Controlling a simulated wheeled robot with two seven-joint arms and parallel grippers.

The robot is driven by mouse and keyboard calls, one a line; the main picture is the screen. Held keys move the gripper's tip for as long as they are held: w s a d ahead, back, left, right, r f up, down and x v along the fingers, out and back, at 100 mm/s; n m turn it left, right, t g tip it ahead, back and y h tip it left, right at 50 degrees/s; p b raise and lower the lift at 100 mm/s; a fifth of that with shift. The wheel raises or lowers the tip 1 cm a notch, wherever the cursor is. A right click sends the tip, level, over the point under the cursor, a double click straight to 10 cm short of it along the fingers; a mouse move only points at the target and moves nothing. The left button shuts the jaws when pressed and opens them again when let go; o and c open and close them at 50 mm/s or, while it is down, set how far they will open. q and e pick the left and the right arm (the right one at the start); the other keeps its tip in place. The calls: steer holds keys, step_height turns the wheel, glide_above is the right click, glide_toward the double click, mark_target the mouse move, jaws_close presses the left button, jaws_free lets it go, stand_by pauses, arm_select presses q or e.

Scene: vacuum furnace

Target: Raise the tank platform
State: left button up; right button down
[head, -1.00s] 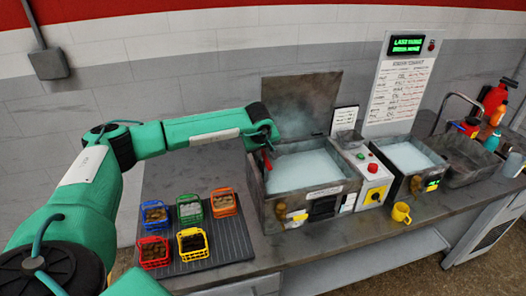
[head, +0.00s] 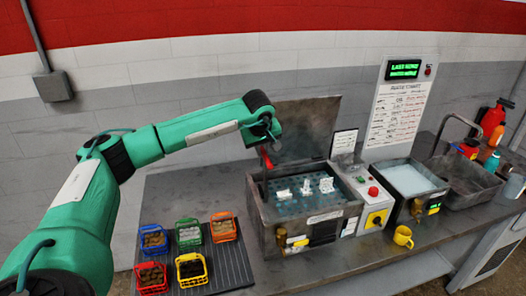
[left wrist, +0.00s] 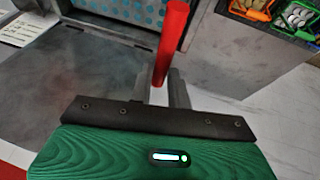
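The metal tank (head: 312,221) stands on the bench with its lid (head: 308,120) open behind it. Inside, the perforated bluish platform (head: 312,204) shows near the rim, with several white fittings (head: 306,187) on it. My left gripper (head: 265,145) is at the tank's back left corner, at the red lever handle (head: 267,158). In the left wrist view the red handle (left wrist: 171,40) runs between the fingertips (left wrist: 161,88), which appear closed around it. The platform (left wrist: 135,12) shows at the top there. My right gripper is not in view.
Several colored baskets (head: 222,232) stand on a dark mat (head: 238,268) left of the tank.

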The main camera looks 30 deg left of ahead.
arm_select(q)
steer(key=o, duration=0.4)
steer(key=shift+r, duration=0.3)
steer(key=shift+c, duration=0.2)
steer(key=shift+f, duration=0.1)
steer(key=shift+s+d+r+b, duration=0.1)
steer(key=shift+s+r+b, duration=0.05)
steer(key=shift+r+b, duration=0.15)
steer(key=b+v, duration=0.4)
steer(key=v, duration=0.9)
steer(key=shift+b, duration=0.4)
steer(key=shift+d, duration=0.1)
